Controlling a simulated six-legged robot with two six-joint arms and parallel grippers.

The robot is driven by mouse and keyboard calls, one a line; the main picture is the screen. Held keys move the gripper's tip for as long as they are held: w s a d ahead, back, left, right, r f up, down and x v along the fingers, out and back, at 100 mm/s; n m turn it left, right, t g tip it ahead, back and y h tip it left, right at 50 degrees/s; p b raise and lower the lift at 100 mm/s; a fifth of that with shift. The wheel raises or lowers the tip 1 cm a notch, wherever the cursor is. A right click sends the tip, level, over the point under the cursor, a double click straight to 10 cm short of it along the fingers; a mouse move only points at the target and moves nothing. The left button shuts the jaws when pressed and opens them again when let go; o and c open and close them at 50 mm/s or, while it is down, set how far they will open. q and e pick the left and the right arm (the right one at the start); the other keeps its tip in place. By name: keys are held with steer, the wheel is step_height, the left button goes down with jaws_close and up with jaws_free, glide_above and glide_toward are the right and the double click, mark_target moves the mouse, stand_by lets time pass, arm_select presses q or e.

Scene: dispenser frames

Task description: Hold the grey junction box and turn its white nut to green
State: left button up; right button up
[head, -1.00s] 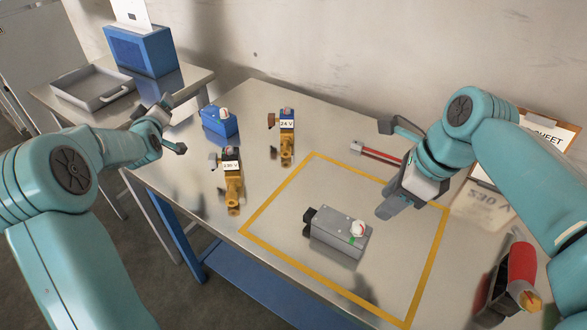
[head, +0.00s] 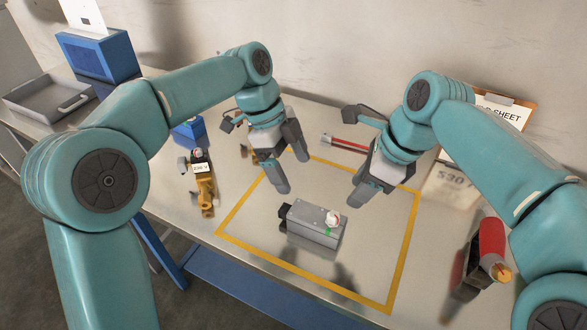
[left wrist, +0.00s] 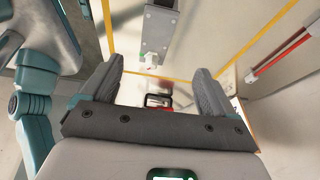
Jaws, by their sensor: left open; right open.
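The grey junction box (head: 314,226) lies inside the yellow taped square on the table. Its white nut (head: 333,216) sits on top near the right end, with a red mark on it and a green mark on the box beside it. My left gripper (head: 291,173) is open and empty above and behind the box. In the left wrist view the box (left wrist: 157,30) shows beyond the open fingers (left wrist: 157,85), with the nut (left wrist: 151,60) at its near end. My right gripper (head: 372,192) is above the table, right of and behind the box, open and apart from it.
A yellow tool labelled 130 V (head: 203,185) and a blue box (head: 188,131) stand left of the square. A red-handled tool (head: 345,144) lies behind. A clipboard (head: 500,112) is at the back right. The front of the square is clear.

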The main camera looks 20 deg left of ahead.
mark_target(313, 214)
arm_select(q)
steer(key=x, duration=1.6)
steer(key=shift+s+d, duration=0.25)
steer(key=shift+s, duration=0.1)
steer(key=c, duration=1.2)
